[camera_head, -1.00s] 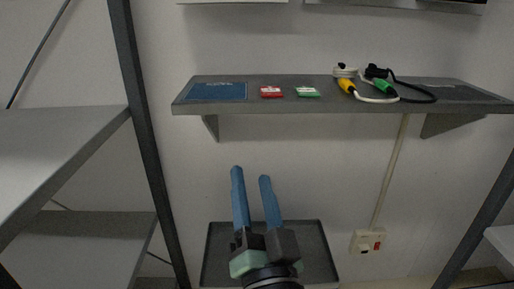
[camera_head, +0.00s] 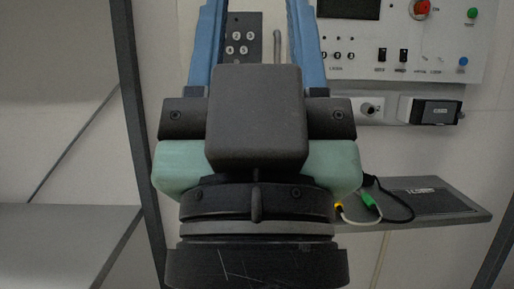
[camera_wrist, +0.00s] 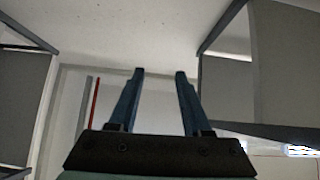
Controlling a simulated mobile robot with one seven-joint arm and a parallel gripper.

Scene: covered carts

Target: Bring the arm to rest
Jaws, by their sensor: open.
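My gripper (camera_head: 257,40) is large in the middle of the head view, with its two blue fingers pointing up and apart. Its fingertips run out of the top of that view. In the wrist view my gripper (camera_wrist: 160,73) shows both blue fingers spread, with nothing between them. It points toward a pale wall and ceiling. In the head view the gripper stands in front of a wall panel and hides part of the shelf behind it.
A control panel (camera_head: 400,55) with knobs and switches is on the wall at right. Below it a grey shelf (camera_head: 465,209) bears cables with a green plug (camera_head: 369,198) and a yellow one. Shelving (camera_head: 60,225) stands at left. In the wrist view, cabinets flank both sides.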

